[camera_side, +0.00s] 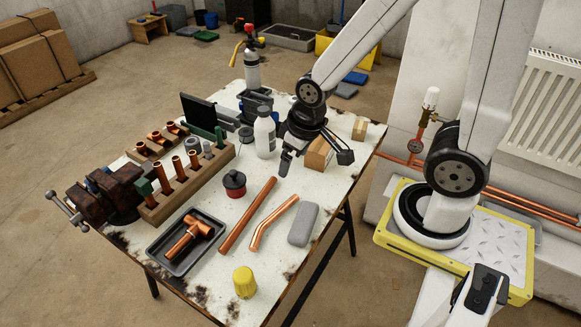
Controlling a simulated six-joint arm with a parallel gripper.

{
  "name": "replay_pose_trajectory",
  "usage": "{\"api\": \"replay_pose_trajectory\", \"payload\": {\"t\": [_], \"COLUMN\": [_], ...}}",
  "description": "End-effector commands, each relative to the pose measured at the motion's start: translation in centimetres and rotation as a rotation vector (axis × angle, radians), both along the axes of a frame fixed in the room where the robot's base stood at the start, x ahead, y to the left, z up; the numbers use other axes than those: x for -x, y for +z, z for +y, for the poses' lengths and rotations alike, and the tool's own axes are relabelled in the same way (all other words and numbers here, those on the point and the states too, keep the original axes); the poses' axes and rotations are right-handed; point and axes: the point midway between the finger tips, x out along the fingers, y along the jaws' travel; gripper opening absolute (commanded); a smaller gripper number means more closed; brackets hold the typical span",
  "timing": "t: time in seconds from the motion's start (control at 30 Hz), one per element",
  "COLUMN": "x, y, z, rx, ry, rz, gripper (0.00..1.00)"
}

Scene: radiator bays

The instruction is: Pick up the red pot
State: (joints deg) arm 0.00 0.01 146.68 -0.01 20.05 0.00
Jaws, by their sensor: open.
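The red pot (235,184) is a small round tub with a red body and a dark lid. It stands upright on the white worktable (205,268), left of a long copper pipe and right of the wooden fitting rack. My gripper (314,165) is open above the table, to the right of and farther back than the pot. Its black fingers point down and are spread apart, with a cardboard box showing behind them. I see nothing held between the fingers. The gripper does not touch the pot.
A white bottle (265,134) stands behind the pot. Copper pipes (250,214), a grey block (302,225), a yellow cap (244,282) and a dark tray (168,262) with a copper tee lie in front. A wooden rack (175,197) and a vise (108,193) line the left side.

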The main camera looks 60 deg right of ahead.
Motion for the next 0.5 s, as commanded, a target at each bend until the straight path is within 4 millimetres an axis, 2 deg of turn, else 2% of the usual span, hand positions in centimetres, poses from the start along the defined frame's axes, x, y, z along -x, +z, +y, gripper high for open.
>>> {"api": "replay_pose_trajectory", "payload": {"t": [0.27,0.5], "x": [-0.2,-1.0], "y": [-0.2,-1.8], "z": [-0.1,-0.6], "rx": [-0.014,-0.098], "ry": [-0.034,-0.213], "rz": [0.018,0.124], "gripper": [1.00,1.00]}}
